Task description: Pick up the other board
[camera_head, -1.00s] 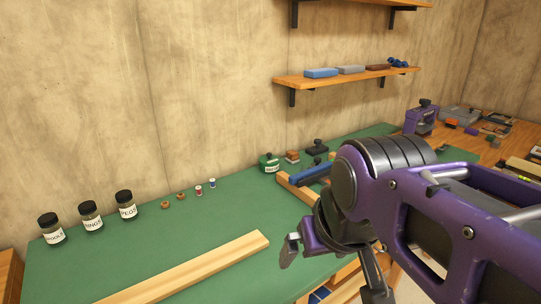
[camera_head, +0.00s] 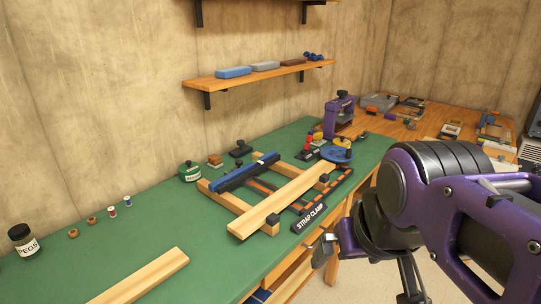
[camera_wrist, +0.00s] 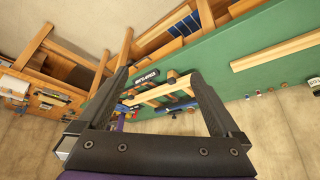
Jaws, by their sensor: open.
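Two pale wooden boards show in the head view. One board (camera_head: 142,276) lies flat on the green bench top at the lower left, cut off by the frame edge. The other board (camera_head: 284,198) lies across the wooden frame of the strap clamp. In the wrist view, a long board (camera_wrist: 275,51) lies on the green top to the right, and a shorter board (camera_wrist: 161,88) shows between my fingers in the distance. My gripper (camera_head: 372,262) is open and empty, in front of the bench edge and apart from both boards; it also shows in the wrist view (camera_wrist: 161,72).
The strap clamp (camera_head: 309,218), with a blue bar (camera_head: 246,172), fills the middle of the green bench (camera_head: 215,232). A green jar (camera_head: 189,171), a pegs jar (camera_head: 23,240) and small spools stand behind. A purple tool (camera_head: 339,117) stands further right. A wall shelf (camera_head: 257,76) hangs above.

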